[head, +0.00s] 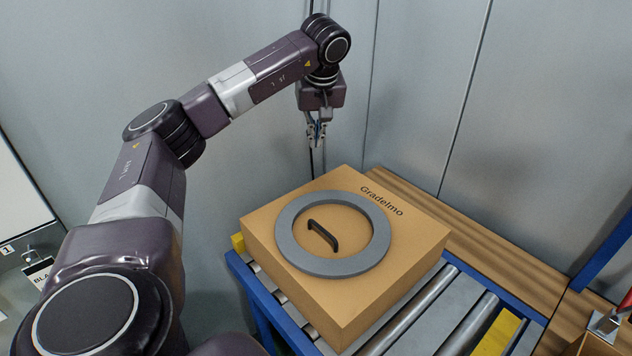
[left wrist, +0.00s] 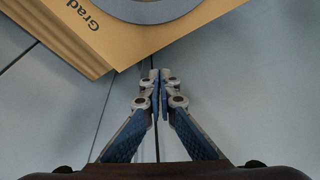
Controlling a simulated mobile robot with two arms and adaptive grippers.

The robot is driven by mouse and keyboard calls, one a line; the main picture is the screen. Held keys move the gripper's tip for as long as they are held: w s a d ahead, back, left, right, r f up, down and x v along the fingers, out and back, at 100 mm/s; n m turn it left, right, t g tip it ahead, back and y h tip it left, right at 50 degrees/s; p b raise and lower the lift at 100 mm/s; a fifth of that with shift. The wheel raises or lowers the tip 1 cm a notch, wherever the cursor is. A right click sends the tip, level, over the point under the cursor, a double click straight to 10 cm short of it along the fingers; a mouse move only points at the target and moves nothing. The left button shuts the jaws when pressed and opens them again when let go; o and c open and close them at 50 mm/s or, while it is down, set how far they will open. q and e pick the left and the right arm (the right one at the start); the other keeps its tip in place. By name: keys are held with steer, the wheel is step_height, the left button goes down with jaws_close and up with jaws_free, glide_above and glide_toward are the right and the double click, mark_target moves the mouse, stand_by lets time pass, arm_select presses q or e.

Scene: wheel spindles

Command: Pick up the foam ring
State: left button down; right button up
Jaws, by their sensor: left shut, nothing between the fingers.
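The foam ring is a flat grey ring (head: 291,243) lying on top of a cardboard box (head: 290,285) marked "Gradelmo". A black handle (head: 323,236) shows inside the ring's opening on the box top. My left gripper (head: 316,141) is shut and empty, pointing down beyond the far edge of the box, above and apart from the ring. In the left wrist view, the shut fingertips (left wrist: 160,76) are in front of the box edge, and part of the ring (left wrist: 150,12) shows at the top. My right gripper is not in view.
The box rests on a roller conveyor with a blue frame (head: 262,300) and metal rollers (head: 408,312). A wooden surface (head: 500,250) runs behind and right of it. Grey wall panels (head: 410,90) stand close behind the gripper. A red-handled tool (head: 607,320) is at the right edge.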

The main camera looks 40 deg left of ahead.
arm_select(q)
step_height(320, 180, down, 4)
steer(key=b, duration=0.3)
steer(key=p, duration=0.2)
glide_toward(315, 190)
steer(key=w+a+f, duration=0.2)
steer(key=a+f, duration=0.1)
steer(key=w+a+f, duration=0.1)
steer(key=f, duration=0.1)
steer(key=shift+a+f, duration=0.1)
steer(key=shift+a, duration=0.3)
steer(key=shift+d+f, duration=0.15)
steer(key=shift+d, duration=0.05)
steer(key=s+d, duration=0.1)
steer(key=s+d+p, duration=0.1)
steer(key=shift+d, duration=0.35)
steer(key=shift+f, duration=0.1)
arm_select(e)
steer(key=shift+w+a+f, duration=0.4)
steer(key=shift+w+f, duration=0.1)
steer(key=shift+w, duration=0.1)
arm_select(q)
steer(key=shift+d, duration=0.1)
